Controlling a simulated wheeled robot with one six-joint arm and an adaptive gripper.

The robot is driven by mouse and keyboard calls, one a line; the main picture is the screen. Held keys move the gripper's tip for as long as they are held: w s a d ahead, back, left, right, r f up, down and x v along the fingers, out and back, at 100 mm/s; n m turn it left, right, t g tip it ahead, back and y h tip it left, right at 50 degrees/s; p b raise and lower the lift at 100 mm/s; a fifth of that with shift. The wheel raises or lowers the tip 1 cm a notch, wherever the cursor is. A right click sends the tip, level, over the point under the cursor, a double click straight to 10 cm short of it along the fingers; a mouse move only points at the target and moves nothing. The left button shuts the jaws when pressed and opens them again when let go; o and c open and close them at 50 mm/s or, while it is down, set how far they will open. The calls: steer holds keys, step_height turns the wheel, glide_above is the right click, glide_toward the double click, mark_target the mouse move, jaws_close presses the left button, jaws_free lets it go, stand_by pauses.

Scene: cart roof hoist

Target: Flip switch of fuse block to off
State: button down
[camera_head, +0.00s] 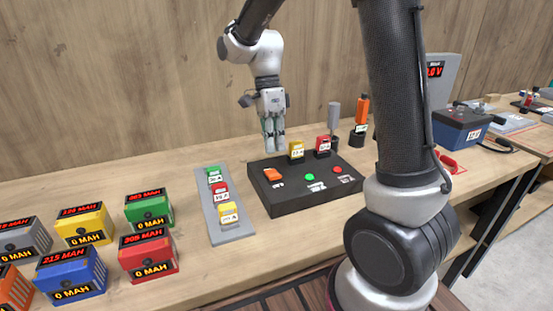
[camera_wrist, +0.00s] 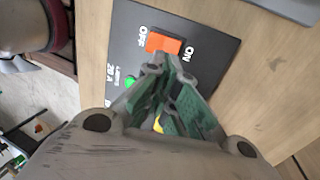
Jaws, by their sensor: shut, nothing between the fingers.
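The fuse block (camera_head: 300,192) is a black box on the bench. Its orange rocker switch (camera_head: 272,174) sits at the box's left end in the head view. In the wrist view the switch (camera_wrist: 163,43) lies between the printed words OFF and ON, just beyond my fingertips. A green button (camera_head: 309,177), a red button (camera_head: 337,170), a yellow fuse (camera_head: 296,149) and a red fuse (camera_head: 322,146) are on the block. My gripper (camera_head: 273,148) points down, shut and empty, above the block's back left area near the switch. Contact with the switch cannot be told.
A grey strip (camera_head: 233,236) with green, red and yellow fuses lies left of the block. Several coloured battery boxes (camera_head: 150,210) stand further left. Screwdriver-like tools (camera_head: 361,108) stand behind the block.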

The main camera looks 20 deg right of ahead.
mark_target(281, 180)
steer(key=v, duration=0.6)
steer(key=shift+r, duration=0.25)
steer(key=x, duration=0.4)
steer(key=s+x, duration=0.1)
steer(key=x, duration=0.6)
steer(key=shift+s+f, duration=0.2)
steer(key=shift+s, duration=0.05)
steer(key=shift+s+f, duration=0.25)
steer(key=shift+f, duration=0.1)
stand_by(0.4)
